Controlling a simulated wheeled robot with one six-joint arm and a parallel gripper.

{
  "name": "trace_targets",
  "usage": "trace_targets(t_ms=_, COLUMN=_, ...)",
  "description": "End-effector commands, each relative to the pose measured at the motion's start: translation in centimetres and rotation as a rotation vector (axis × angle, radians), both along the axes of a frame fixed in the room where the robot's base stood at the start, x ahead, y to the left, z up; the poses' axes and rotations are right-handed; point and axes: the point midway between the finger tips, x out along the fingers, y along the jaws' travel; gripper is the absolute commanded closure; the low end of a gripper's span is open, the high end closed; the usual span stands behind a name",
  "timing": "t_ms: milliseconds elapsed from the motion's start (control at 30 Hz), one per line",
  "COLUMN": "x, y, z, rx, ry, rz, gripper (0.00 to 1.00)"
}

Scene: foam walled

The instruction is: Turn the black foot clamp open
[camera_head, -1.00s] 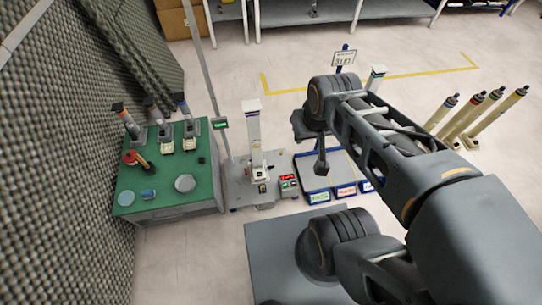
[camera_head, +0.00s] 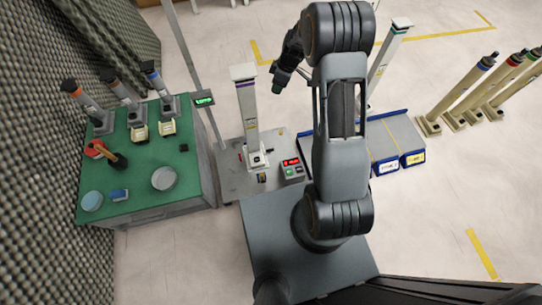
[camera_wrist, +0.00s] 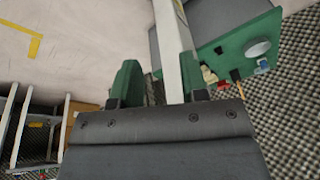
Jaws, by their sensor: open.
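A tall white column (camera_head: 248,115) stands upright on a grey base plate (camera_head: 232,184). A small dark part low at the column's foot (camera_head: 262,177) looks like the black foot clamp. It is too small to tell how it is turned. My gripper (camera_head: 278,84) is open and empty, high and to the right of the column's upper part, well above the foot. In the wrist view my gripper's green fingers (camera_wrist: 160,78) are spread, and the column (camera_wrist: 172,38) shows between and beyond them. The foot clamp cannot be made out in the wrist view.
A green-topped table (camera_head: 140,178) with tools is at left. A thin pole with a green display (camera_head: 204,99) rises between. Blue-edged trays (camera_head: 385,140) and several leaning columns stand at right.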

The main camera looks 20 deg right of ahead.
Motion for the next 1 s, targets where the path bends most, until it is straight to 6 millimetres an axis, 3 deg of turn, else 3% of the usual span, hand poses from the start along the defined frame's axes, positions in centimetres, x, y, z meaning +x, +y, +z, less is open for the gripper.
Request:
trace_targets(t_ms=33, x=0.8, y=-0.5, z=-6.5, rx=0.014, ry=0.005, rz=0.057, gripper=0.6)
trace_targets(t_ms=100, x=1.5, y=-1.0, z=-12.4, rx=0.033, ry=-0.007, rz=0.148, gripper=0.6)
trace_targets(t_ms=200, x=2.0, y=-1.6, z=-19.9, rx=0.057, ry=-0.029, rz=0.259, gripper=0.6)
trace_targets(t_ms=300, x=1.8, y=-2.0, z=-26.2, rx=0.077, ry=-0.05, rz=0.353, gripper=0.6)
trace_targets(t_ms=400, x=1.4, y=-2.3, z=-31.0, rx=0.091, ry=-0.07, rz=0.422, gripper=0.6)
trace_targets(t_ms=500, x=0.9, y=-2.4, z=-34.3, rx=0.1, ry=-0.086, rz=0.47, gripper=0.6)
trace_targets(t_ms=600, x=0.5, y=-2.4, z=-36.3, rx=0.106, ry=-0.096, rz=0.502, gripper=0.6)
trace_targets(t_ms=1000, x=0.2, y=-0.2, z=-42.9, rx=0.11, ry=-0.1, rz=0.523, gripper=0.6)
